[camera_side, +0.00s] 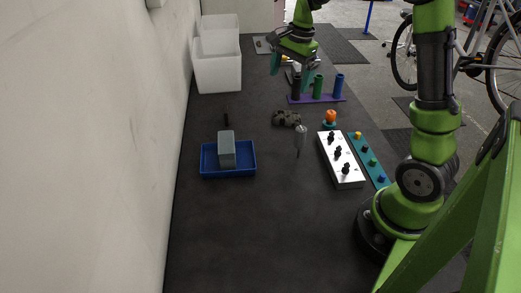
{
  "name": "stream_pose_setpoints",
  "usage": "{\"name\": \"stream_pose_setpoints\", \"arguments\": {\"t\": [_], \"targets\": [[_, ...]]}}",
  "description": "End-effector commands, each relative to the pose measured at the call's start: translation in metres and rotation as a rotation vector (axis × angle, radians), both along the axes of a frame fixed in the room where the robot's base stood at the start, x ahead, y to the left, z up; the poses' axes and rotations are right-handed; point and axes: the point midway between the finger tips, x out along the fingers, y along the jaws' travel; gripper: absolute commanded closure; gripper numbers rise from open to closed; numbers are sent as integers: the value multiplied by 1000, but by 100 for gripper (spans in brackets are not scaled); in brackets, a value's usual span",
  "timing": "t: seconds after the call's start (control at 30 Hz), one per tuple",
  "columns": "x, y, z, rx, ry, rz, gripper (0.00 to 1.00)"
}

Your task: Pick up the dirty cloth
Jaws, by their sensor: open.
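The dirty cloth appears to be the crumpled dark brownish bundle (286,118) in the middle of the dark table; its details are too small to make out. My gripper (290,74) is open and empty, with teal fingers pointing down. It hangs in the air in the upper middle of the picture, and in the picture it is above the cloth and apart from it.
A blue tray (206,166) holding a grey block (227,150) is left of the cloth. White bins (218,73) stand at the wall. A purple rack (328,99) with cylinders, a clear upright item (300,137) and a white block with black knobs (333,167) are nearby. The front table is clear.

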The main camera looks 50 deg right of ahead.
Motion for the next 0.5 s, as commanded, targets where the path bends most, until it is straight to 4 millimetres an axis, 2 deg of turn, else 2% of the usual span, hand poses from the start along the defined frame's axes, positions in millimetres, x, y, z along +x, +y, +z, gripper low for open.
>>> {"name": "stream_pose_setpoints", "arguments": {"t": [0.03,0.1,0.2,0.37,0.5], "targets": [[10,-20,-11,2,48,-140,0],[20,-44,-21,0,103,-352,0],[32,-68,-25,-8,146,-630,0],[42,-74,-8,10,142,-909,0],[40,-70,-10,28,161,-1017,0]]}}
